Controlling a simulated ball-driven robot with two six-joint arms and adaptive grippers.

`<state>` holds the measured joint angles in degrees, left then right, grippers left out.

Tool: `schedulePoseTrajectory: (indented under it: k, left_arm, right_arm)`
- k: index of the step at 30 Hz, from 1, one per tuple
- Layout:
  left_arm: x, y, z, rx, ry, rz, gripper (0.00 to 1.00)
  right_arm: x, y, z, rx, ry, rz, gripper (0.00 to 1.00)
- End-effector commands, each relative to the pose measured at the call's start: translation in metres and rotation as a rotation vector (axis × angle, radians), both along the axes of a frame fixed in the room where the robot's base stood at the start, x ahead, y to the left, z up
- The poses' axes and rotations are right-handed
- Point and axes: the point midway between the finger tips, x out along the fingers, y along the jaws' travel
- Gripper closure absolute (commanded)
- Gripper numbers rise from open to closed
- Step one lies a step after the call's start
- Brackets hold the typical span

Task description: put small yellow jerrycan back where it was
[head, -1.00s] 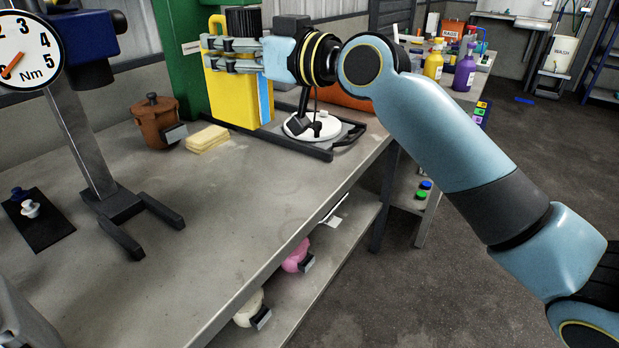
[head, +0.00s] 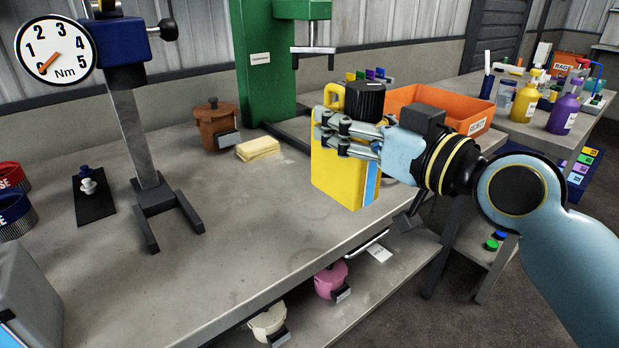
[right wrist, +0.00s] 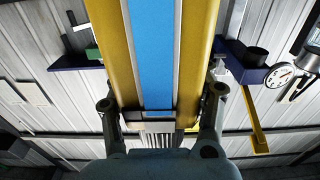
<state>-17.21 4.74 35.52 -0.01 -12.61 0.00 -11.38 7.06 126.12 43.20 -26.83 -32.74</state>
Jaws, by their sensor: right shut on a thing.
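The small yellow jerrycan (head: 338,175) has a black cap, a yellow handle and a blue-and-white stripe on its side. It is upright at the front right of the grey workbench (head: 215,240) in the head view. My right gripper (head: 345,133) is shut on it near the top, from the right. I cannot tell whether its base touches the bench. In the right wrist view the jerrycan (right wrist: 200,50) fills the middle between the two fingers. My left gripper is not in view.
A green press (head: 258,70) and an orange bin (head: 425,108) stand behind the jerrycan. A brown pot (head: 216,125) and yellow cloths (head: 258,148) lie to its left. A torque gauge stand (head: 135,130) is further left. The bench front between is clear.

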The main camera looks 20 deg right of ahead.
Motion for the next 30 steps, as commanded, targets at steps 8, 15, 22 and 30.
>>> schedulePoseTrajectory:
  k: [8,15,22,30]
  left_arm:
    - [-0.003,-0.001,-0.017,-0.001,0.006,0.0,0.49]
    - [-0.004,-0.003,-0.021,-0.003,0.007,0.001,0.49]
    - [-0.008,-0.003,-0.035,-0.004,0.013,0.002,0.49]
    - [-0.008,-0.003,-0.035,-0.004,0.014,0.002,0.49]
  right_arm:
    - [0.058,0.024,-0.037,0.004,-0.002,0.001,1.0]
    - [0.076,0.031,-0.05,0.0,-0.002,0.001,1.0]
    - [0.076,0.031,-0.084,0.001,0.001,0.001,1.0]
    - [0.076,0.031,-0.087,0.0,-0.002,0.001,1.0]
